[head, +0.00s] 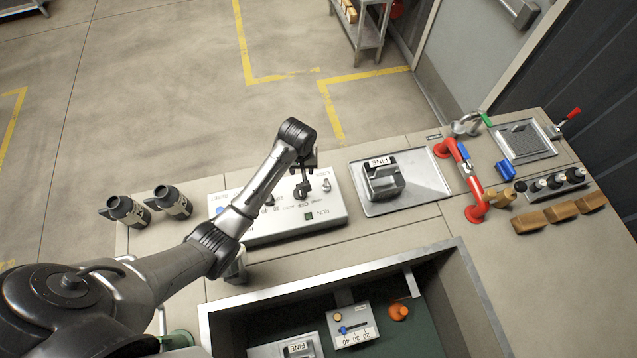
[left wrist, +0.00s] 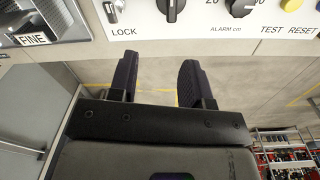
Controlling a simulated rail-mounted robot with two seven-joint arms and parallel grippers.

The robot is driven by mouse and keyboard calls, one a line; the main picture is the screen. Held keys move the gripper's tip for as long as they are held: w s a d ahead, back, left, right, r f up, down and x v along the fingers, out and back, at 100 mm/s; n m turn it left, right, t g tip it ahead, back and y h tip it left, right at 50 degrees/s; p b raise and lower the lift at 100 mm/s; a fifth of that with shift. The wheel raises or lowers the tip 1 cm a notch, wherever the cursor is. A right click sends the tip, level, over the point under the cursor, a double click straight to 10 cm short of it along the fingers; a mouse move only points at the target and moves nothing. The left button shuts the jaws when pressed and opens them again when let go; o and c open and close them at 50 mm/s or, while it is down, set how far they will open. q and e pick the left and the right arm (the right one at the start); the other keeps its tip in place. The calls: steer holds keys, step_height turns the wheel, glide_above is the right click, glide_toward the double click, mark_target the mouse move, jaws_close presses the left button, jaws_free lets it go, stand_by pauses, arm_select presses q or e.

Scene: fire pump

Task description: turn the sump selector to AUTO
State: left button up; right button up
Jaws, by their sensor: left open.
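The control panel (head: 255,226) is a pale box on the bench, with knobs, buttons and printed labels. A black knob (head: 302,190), which looks like the sump selector, sits on it above upside-down OFF lettering. It also shows cut off at the top of the left wrist view (left wrist: 170,8), between the LOCK label and the ALARM cm dial (left wrist: 242,6). Its setting is hard to read. My left gripper (head: 304,174) is at the panel's far side, close to the knob. In the left wrist view its two dark fingers (left wrist: 158,82) are apart and empty, short of the knob. My right gripper is out of view.
A lock switch (head: 326,185) sits just right of the knob. A tray with a FINE block (head: 383,181) is farther right, then a red pipe (head: 462,180). Two black cylinders (head: 150,205) stand left. An open bin (head: 225,305) is in front.

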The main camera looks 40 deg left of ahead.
mark_target(300, 190)
arm_select(q)
steer(key=f+n, duration=0.1)
steer(key=f, duration=0.3)
steer(key=s+f+n, duration=0.1)
steer(key=f, duration=0.4)
steer(key=f+b, duration=0.1)
steer(key=f, duration=0.3)
steer(key=shift+s+a+f+n, duration=0.25)
steer(key=shift+a+f+n, duration=0.05)
steer(key=shift+f+n, duration=0.1)
steer(key=shift+c, duration=0.3)
jaws_close()
